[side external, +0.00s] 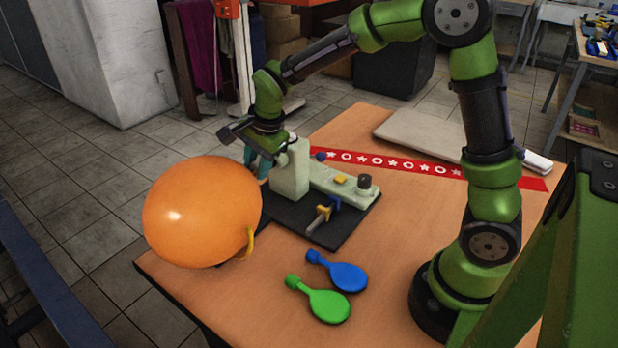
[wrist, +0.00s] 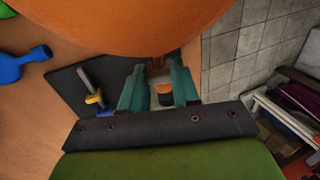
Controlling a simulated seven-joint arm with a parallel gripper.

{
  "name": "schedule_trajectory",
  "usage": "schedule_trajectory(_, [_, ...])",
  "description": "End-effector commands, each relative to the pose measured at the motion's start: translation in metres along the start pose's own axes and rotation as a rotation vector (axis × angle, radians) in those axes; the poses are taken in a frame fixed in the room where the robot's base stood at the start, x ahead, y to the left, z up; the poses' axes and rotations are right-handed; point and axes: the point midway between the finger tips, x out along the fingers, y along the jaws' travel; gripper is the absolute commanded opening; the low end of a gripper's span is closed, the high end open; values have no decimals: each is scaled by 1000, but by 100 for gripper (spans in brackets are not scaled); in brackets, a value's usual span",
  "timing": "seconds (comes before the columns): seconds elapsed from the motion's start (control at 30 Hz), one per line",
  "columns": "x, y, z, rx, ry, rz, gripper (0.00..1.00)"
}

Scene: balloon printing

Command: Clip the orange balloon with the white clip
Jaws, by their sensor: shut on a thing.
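The large inflated orange balloon (side external: 200,212) hangs past the table's left edge in the side view. It fills the top of the wrist view (wrist: 150,22), with its narrow neck between my fingertips. My gripper (side external: 258,168) is beside the balloon's upper right, next to the pale upright block of a machine. In the wrist view my teal gripper fingers (wrist: 158,75) are a little apart, apparently shut on the balloon's neck; the exact contact is partly hidden. I cannot make out the white clip with certainty.
The pale machine (side external: 289,170) stands on a black base (side external: 335,232). A blue balloon (side external: 346,277) and green balloon (side external: 328,306) lie flat near the front. A yellow curved piece (side external: 249,243) shows beside the orange balloon. A red patterned strip (side external: 400,165) crosses behind.

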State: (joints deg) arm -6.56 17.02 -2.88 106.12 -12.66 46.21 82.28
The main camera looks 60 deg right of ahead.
Motion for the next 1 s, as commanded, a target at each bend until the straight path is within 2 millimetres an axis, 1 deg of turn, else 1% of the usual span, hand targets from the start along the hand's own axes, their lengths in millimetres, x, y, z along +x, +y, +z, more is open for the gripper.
schedule_trajectory(1.0, [8, 0, 0, 0, 0, 0, 10])
